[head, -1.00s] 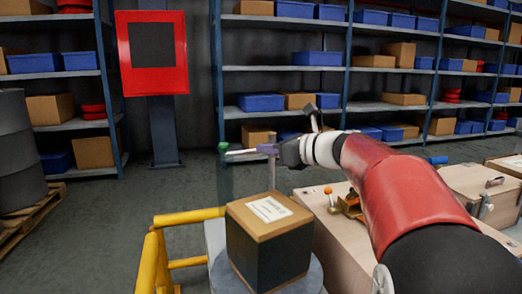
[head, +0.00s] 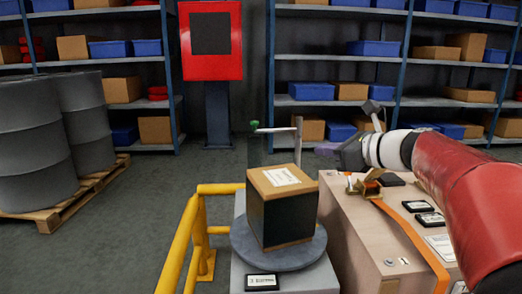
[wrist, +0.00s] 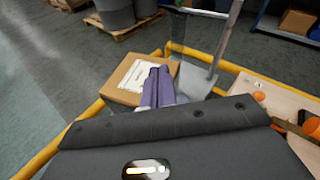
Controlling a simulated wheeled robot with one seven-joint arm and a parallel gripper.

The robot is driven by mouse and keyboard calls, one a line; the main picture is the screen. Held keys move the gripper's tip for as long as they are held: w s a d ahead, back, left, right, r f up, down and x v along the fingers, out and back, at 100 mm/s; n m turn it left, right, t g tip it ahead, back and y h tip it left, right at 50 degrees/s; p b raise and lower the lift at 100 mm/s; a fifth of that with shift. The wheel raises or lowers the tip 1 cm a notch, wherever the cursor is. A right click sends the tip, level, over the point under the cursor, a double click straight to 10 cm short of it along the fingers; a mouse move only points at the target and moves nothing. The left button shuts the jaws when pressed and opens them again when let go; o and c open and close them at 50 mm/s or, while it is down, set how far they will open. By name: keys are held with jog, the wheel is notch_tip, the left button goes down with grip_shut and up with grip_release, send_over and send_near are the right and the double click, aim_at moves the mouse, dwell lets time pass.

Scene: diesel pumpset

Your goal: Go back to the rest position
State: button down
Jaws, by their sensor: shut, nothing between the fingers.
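My gripper (head: 322,148) shows at centre right of the head view, at the end of my red and black arm. In the wrist view its two purple fingers (wrist: 156,86) lie side by side, shut, with nothing held. In the head view the gripper is up and to the right of a dark box with a brown top (head: 283,205), apart from it. That box also shows beyond the fingers in the wrist view (wrist: 123,78).
The box stands on a round grey turntable (head: 240,245) beside a yellow rail (head: 180,240). A wooden crate (head: 350,235) with black labels and an orange strap is under my arm. Grey drums (head: 30,150) stand on a pallet at left. Shelves line the back; open floor lies between.

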jog(key=s+a+f+n+g+h, duration=0.2)
jog(key=s+f+n, duration=0.45)
jog(key=s, duration=0.25)
jog(key=s+a+f+n+g+h, duration=0.25)
jog(key=s+f+n, duration=0.25)
jog(key=s+n, duration=0.3)
jog(key=s+d+f+n+h, duration=0.2)
jog(key=s+f+n, duration=0.3)
jog(key=s, duration=0.1)
jog(key=s+d+f+n+g+h, duration=0.1)
jog(key=s+d+f+n+h, duration=0.1)
jog(key=s+f+n, duration=0.3)
jog(key=shift+s+d+n+h, duration=0.4)
jog(key=shift+s+n+h, duration=0.25)
jog(key=shift+s, duration=0.3)
